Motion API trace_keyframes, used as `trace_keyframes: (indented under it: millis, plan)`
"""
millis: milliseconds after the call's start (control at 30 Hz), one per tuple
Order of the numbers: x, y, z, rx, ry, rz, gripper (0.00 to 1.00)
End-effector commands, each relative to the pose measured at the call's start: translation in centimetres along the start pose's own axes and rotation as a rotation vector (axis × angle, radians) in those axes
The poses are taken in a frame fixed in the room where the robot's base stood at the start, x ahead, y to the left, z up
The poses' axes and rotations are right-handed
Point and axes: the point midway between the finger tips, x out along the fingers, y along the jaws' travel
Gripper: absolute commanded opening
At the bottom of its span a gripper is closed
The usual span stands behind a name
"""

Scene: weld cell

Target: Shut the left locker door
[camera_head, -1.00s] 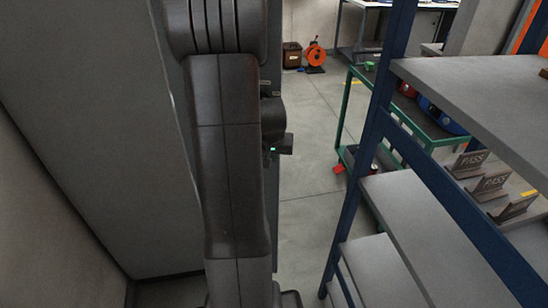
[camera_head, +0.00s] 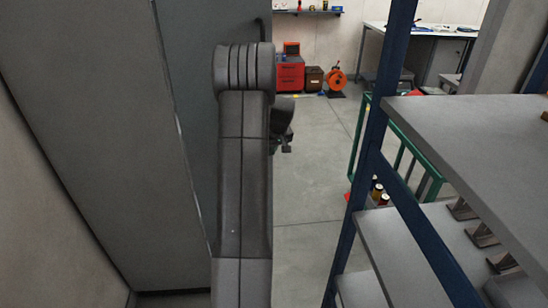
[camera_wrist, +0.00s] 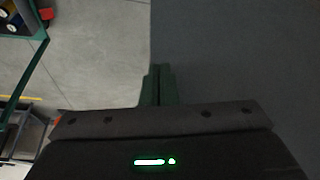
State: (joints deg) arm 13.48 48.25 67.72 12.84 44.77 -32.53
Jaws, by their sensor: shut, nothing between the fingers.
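A tall blue-grey panel, apparently the left locker door (camera_head: 195,70), stands upright behind my arm in the head view. A dark upright handle (camera_head: 262,28) shows near its right edge. A large grey panel lies to its left, with a narrow bright line between the two; how far the door stands open I cannot tell. My gripper (camera_head: 287,149) is small and partly hidden behind my arm, just right of the door's edge. In the wrist view my gripper (camera_wrist: 160,85) is shut and empty, its fingertips at the edge of the dark door face (camera_wrist: 235,55). Contact is unclear.
A blue-framed shelf rack (camera_head: 372,130) with grey shelves stands close on the right. A green cart (camera_head: 437,185) is behind it. An orange reel (camera_head: 337,80) and a red box (camera_head: 290,75) stand at the back wall. Clear floor (camera_head: 310,190) lies between.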

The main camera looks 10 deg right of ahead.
Motion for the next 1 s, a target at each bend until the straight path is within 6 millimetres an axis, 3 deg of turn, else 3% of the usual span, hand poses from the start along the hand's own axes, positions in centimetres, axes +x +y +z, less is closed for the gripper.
trace_keyframes:
  millis: [200, 733, 867, 1000]
  plan:
    - [0.4, 0.1, -1.1, -0.035, 0.0, -0.014, 0.0]
    - [0.2, 0.1, -1.1, -0.04, 0.0, -0.016, 0.0]
    - [-0.9, 0.1, -1.2, -0.04, 0.001, -0.015, 0.0]
    - [-3.6, 0.2, -1.2, -0.04, 0.003, -0.014, 0.0]
